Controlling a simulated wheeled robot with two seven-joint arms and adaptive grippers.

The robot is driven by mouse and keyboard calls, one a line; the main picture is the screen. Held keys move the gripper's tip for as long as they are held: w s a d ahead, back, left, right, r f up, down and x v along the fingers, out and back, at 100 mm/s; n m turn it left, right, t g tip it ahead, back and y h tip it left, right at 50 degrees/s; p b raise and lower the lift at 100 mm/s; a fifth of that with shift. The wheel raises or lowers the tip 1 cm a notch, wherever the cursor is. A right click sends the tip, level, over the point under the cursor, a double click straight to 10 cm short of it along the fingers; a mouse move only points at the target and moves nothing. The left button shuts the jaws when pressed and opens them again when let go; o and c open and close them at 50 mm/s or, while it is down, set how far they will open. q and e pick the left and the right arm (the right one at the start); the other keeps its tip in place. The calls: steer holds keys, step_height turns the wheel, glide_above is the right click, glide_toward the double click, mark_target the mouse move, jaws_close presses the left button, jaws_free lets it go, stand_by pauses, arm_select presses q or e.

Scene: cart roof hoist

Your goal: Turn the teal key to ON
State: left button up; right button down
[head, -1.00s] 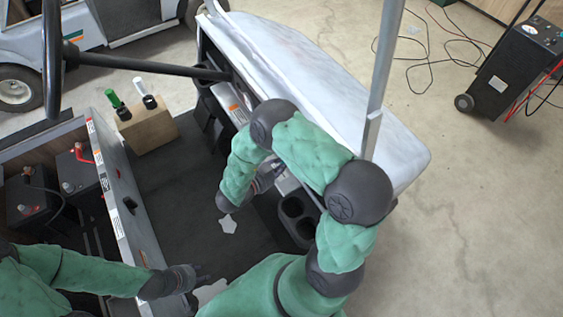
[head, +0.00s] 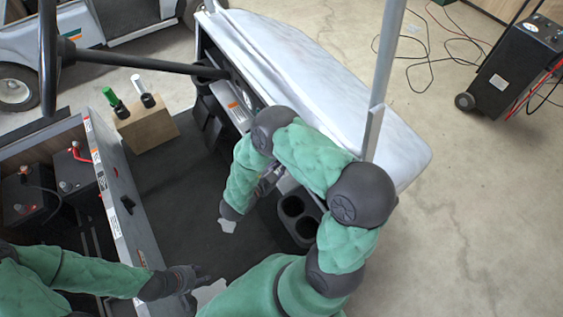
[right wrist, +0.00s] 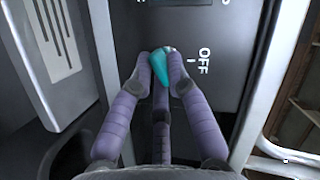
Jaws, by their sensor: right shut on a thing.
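The teal key (right wrist: 160,72) shows in the right wrist view, on a dark grey panel (right wrist: 212,88). The white word OFF with a short tick mark is printed to the right of the key. My right gripper (right wrist: 158,64) is shut on the key, one purple-grey finger on each side. The fingers hide part of the key, and I cannot tell exactly which mark it points to. In the head view my right arm covers the key. My left gripper (head: 188,282) is low over the cart floor by the seat box, away from the panel; its jaws are too small to read.
The cart's steering column (head: 150,66) crosses at upper left. A wooden block (head: 147,128) with a green-handled and a white-handled item stands on the floor mat. Cup holders (head: 299,217) sit beside my right arm. Batteries (head: 28,200) lie in the open seat box at left.

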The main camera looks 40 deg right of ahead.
steer(key=c, duration=1.2)
jaws_free()
steer(key=shift+a, duration=0.1)
steer(key=v, duration=1.1)
steer(key=shift+a, duration=0.4)
steer(key=shift+r, duration=0.1)
